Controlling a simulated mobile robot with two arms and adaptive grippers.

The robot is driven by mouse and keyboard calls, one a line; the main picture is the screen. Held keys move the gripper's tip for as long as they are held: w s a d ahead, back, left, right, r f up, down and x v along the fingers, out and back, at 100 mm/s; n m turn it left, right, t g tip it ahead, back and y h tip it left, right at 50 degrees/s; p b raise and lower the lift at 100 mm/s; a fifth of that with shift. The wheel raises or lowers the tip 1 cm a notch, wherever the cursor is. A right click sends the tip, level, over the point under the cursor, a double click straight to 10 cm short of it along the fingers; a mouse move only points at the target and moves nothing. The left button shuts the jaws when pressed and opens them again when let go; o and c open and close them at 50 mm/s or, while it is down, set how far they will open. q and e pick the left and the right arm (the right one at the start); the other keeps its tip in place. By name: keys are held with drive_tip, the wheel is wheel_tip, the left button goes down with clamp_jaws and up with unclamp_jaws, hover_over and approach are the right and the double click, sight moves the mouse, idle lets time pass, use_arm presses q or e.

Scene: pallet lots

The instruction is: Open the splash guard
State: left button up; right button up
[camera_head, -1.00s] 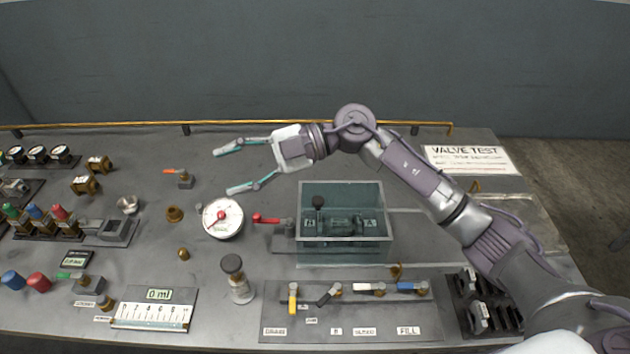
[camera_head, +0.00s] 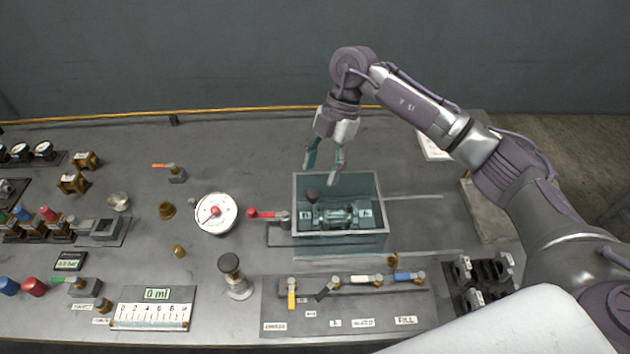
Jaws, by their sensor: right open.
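The splash guard (camera_head: 340,246) is a clear greenish box with a pale rim, standing right of the middle of the bench. My right gripper (camera_head: 322,172) is open and empty, pointing down at the guard's back edge. Its fingertips appear just over or behind the rim; I cannot tell whether they touch it. My left gripper is not in view.
A red-handled lever (camera_head: 266,214) and a round gauge (camera_head: 215,213) stand left of the guard. A panel of coloured levers (camera_head: 350,308) lies in front, with black holders (camera_head: 483,283) to its right. A brass rail (camera_head: 230,112) runs along the back edge.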

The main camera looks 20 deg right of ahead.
sight(313, 193)
drive_tip(key=shift+p+x, duration=0.55)
drive_tip(key=shift+x, duration=2.1)
clamp_jaws()
